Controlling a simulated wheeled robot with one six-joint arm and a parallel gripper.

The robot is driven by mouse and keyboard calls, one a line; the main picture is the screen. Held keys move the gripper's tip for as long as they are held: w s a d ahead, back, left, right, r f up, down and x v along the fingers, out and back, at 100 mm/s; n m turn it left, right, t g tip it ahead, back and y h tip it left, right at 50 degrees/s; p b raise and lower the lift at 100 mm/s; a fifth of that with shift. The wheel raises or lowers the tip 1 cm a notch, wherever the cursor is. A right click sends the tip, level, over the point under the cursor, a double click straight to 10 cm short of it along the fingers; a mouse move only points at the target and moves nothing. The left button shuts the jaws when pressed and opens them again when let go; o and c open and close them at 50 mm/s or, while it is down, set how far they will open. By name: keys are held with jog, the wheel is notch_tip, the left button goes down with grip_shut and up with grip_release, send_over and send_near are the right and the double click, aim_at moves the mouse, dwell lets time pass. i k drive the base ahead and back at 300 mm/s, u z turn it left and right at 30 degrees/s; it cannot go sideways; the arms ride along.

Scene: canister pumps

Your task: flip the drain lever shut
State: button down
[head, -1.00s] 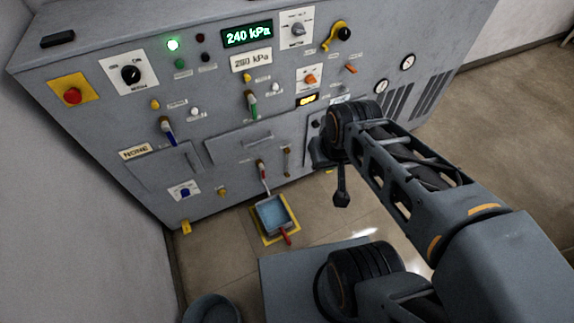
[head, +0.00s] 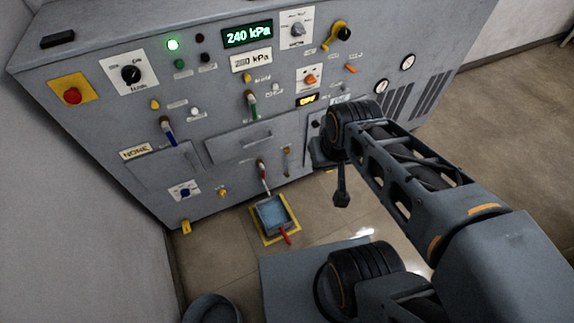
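Other levers show a blue grip (head: 166,129) and a green grip (head: 252,104). My gripper (head: 342,195) is a small dark shape hanging below my wrist, right of the red-grip lever and apart from it. Its fingers cannot be told apart, and nothing is seen held.
A green display (head: 247,34) reads 240 kPa, and a green lamp (head: 173,44) is lit. A red button (head: 72,96) is at the left. A yellow-marked floor square (head: 293,231) frames the tray. A bucket (head: 211,309) stands in front. My arm hides part of the panel's lower right.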

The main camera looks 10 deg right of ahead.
aim_at(262, 167)
jog(key=u, duration=1.35)
jog(key=k, duration=0.65)
jog(key=z, duration=0.85)
jog(key=i, duration=1)
